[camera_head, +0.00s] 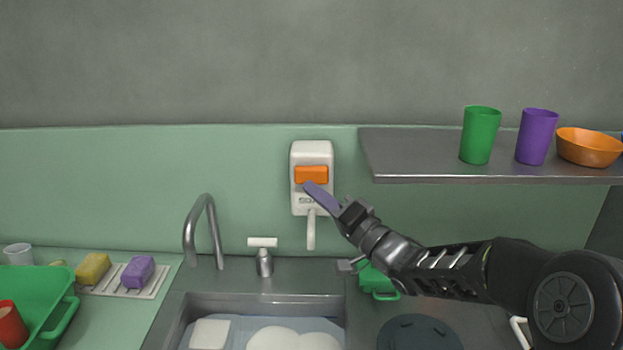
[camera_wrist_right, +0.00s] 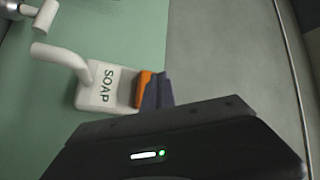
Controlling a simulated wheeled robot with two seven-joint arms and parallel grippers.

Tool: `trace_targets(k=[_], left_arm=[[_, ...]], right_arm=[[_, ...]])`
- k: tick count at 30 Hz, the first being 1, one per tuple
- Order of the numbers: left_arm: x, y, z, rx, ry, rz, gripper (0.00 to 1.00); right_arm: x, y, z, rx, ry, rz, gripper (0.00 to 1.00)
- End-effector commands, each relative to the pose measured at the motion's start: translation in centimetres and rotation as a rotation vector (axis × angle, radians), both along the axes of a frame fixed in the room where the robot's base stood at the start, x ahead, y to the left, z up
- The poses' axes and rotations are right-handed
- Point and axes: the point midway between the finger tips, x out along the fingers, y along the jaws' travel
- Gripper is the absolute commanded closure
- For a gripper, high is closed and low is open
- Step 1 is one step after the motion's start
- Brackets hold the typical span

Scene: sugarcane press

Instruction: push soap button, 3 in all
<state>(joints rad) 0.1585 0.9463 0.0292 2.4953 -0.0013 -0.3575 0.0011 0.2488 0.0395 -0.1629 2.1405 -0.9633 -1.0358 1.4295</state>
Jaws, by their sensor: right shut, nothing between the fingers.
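The white soap dispenser (camera_head: 312,150) is mounted on the green wall panel, with an orange button (camera_head: 311,174) on its front and a spout pointing down. My right gripper (camera_head: 318,194) is shut and empty, its purple-grey fingertips at the lower edge of the button. In the right wrist view the dispenser (camera_wrist_right: 98,90) with its SOAP lettering appears turned on its side. The fingers (camera_wrist_right: 160,92) cover part of the orange button (camera_wrist_right: 143,88) there and seem to touch it or lie very close. My left gripper is not in view.
A metal shelf (camera_head: 420,168) right of the dispenser holds a green cup (camera_head: 480,135), a purple cup (camera_head: 536,137) and an orange bowl (camera_head: 589,147). Below are a tap (camera_head: 203,230) and a sink (camera_head: 180,322) with dishes. A green rack (camera_head: 40,300) and sponges stand left.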

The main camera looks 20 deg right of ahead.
Motion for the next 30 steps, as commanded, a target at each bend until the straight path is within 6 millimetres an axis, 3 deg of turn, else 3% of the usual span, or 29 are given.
trace_targets(k=[10,30], left_arm=[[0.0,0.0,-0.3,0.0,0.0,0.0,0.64],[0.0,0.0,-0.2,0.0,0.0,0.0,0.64]], right_arm=[[-2.8,1.4,0.0,0.0,-0.001,0.001,1.0],[-2.9,1.4,0.0,0.0,0.0,0.0,1.0]])
